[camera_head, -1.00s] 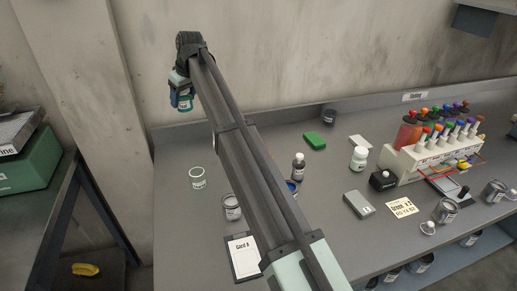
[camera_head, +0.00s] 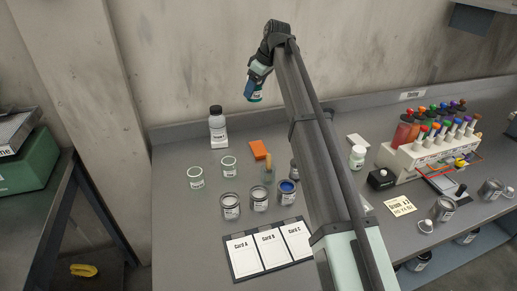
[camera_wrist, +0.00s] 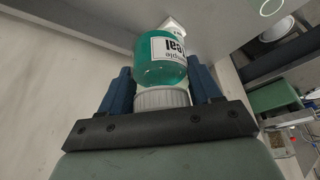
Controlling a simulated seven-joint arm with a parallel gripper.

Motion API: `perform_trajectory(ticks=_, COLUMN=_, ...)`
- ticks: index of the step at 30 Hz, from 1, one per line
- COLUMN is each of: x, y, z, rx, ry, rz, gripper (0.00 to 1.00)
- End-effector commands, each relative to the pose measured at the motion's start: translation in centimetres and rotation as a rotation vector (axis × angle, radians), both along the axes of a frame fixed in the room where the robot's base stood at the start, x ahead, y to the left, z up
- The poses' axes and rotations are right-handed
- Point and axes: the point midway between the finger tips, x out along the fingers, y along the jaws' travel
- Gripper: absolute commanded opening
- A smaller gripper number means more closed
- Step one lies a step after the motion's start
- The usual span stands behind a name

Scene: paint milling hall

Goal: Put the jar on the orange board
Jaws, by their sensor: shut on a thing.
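My gripper (camera_head: 256,86) is shut on a jar (camera_wrist: 160,66), held in the air above the back part of the bench. The jar is teal with a white label and a ribbed pale lid; my blue fingers hold it at the lid end in the wrist view. In the head view the jar (camera_head: 254,98) shows small below my fingers. The orange board (camera_head: 259,147) lies flat on the bench, below the jar in the picture, and its visible top looks bare.
A white bottle (camera_head: 218,132) stands left of the board. A small glass (camera_head: 268,174) with something in it stands just in front of the board. Jars and open cans (camera_head: 230,207) stand nearer, before a card tray (camera_head: 227,256). My arm covers the bench right of the board.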

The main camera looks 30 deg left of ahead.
Motion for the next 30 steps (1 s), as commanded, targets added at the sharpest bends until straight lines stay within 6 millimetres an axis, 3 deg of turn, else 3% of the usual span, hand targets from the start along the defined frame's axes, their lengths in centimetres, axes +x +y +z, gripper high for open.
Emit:
perform_trajectory(ticks=2, x=0.8, y=-1.5, z=0.0, rx=0.003, ry=-0.001, rz=0.007, gripper=0.28)
perform_trajectory(ticks=15, x=0.6, y=-1.3, z=-8.8, rx=0.002, ry=0.0, rz=0.01, gripper=0.28)
perform_trajectory(ticks=26, x=0.6, y=-1.3, z=-12.5, rx=0.003, ry=-0.001, rz=0.01, gripper=0.28)
perform_trajectory(ticks=30, x=0.6, y=-1.3, z=-14.7, rx=0.002, ry=0.0, rz=0.01, gripper=0.28)
